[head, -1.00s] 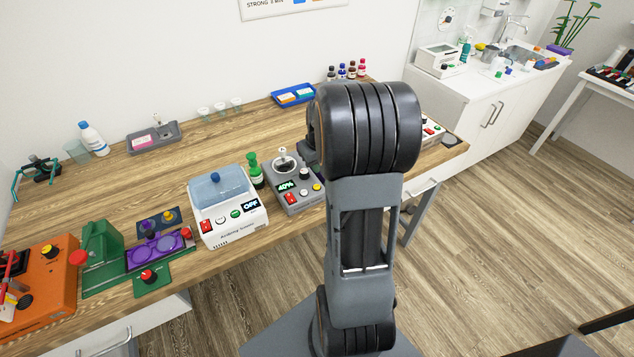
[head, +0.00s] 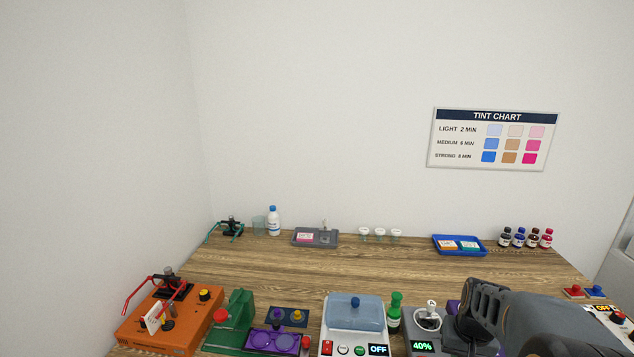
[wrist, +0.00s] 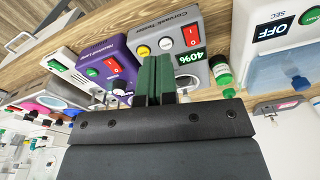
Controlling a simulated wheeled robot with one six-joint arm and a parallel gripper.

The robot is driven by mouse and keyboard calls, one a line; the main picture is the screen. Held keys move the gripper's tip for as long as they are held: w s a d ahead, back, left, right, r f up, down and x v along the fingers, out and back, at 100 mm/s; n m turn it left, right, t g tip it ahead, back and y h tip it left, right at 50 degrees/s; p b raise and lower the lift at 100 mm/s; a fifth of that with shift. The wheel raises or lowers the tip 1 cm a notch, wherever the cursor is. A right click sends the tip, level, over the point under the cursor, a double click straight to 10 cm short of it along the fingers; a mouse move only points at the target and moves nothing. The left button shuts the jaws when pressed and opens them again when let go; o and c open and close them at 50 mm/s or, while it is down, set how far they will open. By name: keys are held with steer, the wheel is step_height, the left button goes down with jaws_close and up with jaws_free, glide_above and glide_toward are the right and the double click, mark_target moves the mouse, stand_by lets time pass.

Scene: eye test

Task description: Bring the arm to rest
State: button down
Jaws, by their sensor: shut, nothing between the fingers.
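My gripper (wrist: 155,80) shows in the wrist view with its two green fingers together and nothing between them. The fingertips appear in front of the grey device (wrist: 172,45) with a 40% display; whether they touch it I cannot tell. In the head view my dark grey arm fills the lower right corner, over the table's front right part. The gripper's fingers cannot be made out there. The grey device (head: 425,345) shows there just left of my arm.
A white lidded device (head: 355,318) reading OFF and a green bottle (head: 395,312) stand left of the grey device. In the wrist view a purple device (wrist: 100,62) is close to the fingers. The table's middle strip (head: 370,272) is clear. A blue tray (head: 459,253) lies behind.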

steer(key=s+a+r+n+t, duration=0.1)
steer(key=s+a+r+n, duration=0.1)
steer(key=a, duration=0.5)
steer(key=s+a+r+n+t, duration=0.1)
steer(key=s+a+r+t, duration=0.1)
steer(key=s+a+r, duration=0.3)
steer(key=a+r, duration=0.2)
steer(key=shift+s+a+n+t, duration=0.15)
steer(key=shift+a+n+t, duration=0.15)
steer(key=shift+n, duration=0.1)
steer(key=shift+d, duration=0.15)
